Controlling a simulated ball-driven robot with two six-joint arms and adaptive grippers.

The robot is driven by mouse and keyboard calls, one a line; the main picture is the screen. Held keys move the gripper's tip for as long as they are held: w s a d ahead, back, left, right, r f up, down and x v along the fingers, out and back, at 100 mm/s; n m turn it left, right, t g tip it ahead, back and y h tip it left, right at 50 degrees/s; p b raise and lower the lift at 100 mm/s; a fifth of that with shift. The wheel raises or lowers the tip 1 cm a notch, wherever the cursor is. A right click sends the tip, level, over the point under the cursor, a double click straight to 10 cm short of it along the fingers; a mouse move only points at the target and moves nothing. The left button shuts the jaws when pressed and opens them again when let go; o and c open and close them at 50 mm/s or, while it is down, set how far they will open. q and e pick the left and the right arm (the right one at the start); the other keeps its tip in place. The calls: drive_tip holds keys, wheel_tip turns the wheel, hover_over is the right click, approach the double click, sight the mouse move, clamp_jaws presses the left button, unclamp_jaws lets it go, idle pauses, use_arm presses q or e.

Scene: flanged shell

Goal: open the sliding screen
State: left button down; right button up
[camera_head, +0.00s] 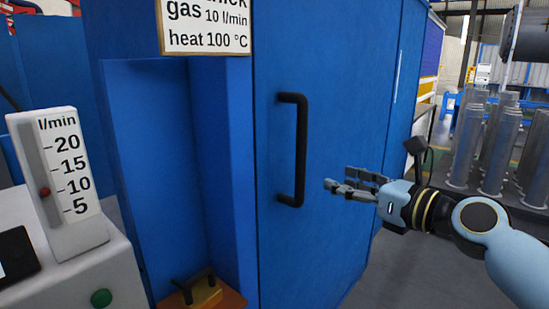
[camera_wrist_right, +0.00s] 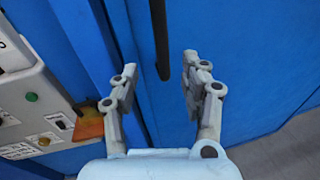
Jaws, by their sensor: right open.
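The sliding screen (camera_head: 340,110) is a tall blue panel with a black vertical bar handle (camera_head: 300,150). In the head view my right gripper (camera_head: 345,187) is just right of the handle's lower end, fingers pointing left toward it, apart from it in the picture. In the right wrist view my right gripper (camera_wrist_right: 158,88) is open and empty, with the black handle (camera_wrist_right: 160,40) ahead, showing between the fingertips. The blue screen (camera_wrist_right: 245,60) fills the background there. My left gripper is not in view.
A flow gauge (camera_head: 62,180) with a red marker stands on a grey console (camera_head: 75,275) at left. Metal cylinders (camera_head: 495,150) stand at right. Grey floor is clear below my right arm.

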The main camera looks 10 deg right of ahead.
drive_tip(key=n, duration=0.1)
approach(306, 139)
drive_tip(key=w, duration=0.1)
drive_tip(key=shift+t+y, duration=0.3)
drive_tip(key=x, duration=0.5)
drive_tip(key=shift+a+p, duration=0.15)
drive_tip(key=shift+p, duration=0.15)
drive_tip(key=x, duration=0.5)
drive_tip(key=shift+w+a, duration=0.15)
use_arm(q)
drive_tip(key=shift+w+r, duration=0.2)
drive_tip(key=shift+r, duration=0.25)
use_arm(e)
clamp_jaws()
drive_tip(key=shift+w+a+f, duration=0.1)
drive_tip(key=shift+w+f, duration=0.05)
drive_tip(key=shift+f, duration=0.15)
